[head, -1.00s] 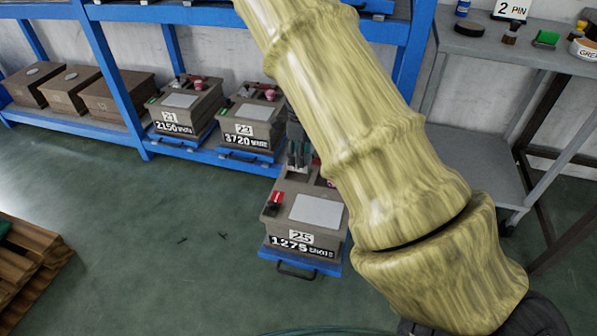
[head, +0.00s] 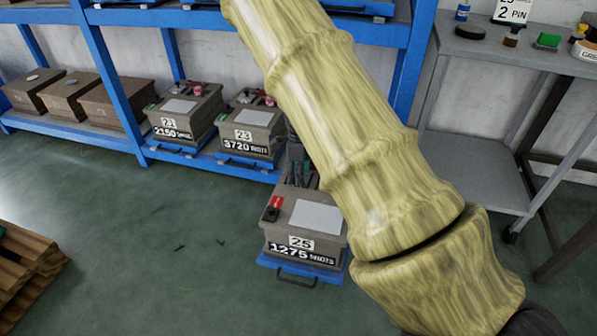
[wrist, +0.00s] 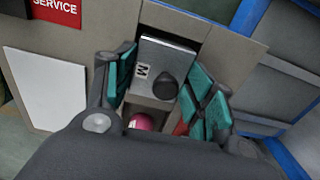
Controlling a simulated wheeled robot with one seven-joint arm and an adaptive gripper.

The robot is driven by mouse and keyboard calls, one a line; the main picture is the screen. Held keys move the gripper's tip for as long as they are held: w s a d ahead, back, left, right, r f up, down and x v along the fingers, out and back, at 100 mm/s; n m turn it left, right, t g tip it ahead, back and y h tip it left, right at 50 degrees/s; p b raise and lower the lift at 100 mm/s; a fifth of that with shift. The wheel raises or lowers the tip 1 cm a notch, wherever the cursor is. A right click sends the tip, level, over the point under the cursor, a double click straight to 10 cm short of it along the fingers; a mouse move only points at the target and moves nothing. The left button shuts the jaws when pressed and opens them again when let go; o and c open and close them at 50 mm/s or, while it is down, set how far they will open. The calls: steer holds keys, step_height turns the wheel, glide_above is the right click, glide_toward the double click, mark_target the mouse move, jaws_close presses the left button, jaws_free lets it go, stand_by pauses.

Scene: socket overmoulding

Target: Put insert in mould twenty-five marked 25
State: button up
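The block lies at a dark opening in the mould's top. I cannot tell whether it is fully seated.
Moulds 21 (head: 183,118) and 23 (head: 251,130) stand behind on the blue shelf's lower level, beside brown boxes (head: 113,101). A pink knob (wrist: 143,121) is close below the block.

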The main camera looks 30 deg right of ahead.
steer(key=o, duration=0.3)
step_height(320, 180, up, 12)
steer(key=p, duration=0.4)
steer(key=shift+r+p, duration=0.15)
steer(key=shift+p, duration=0.2)
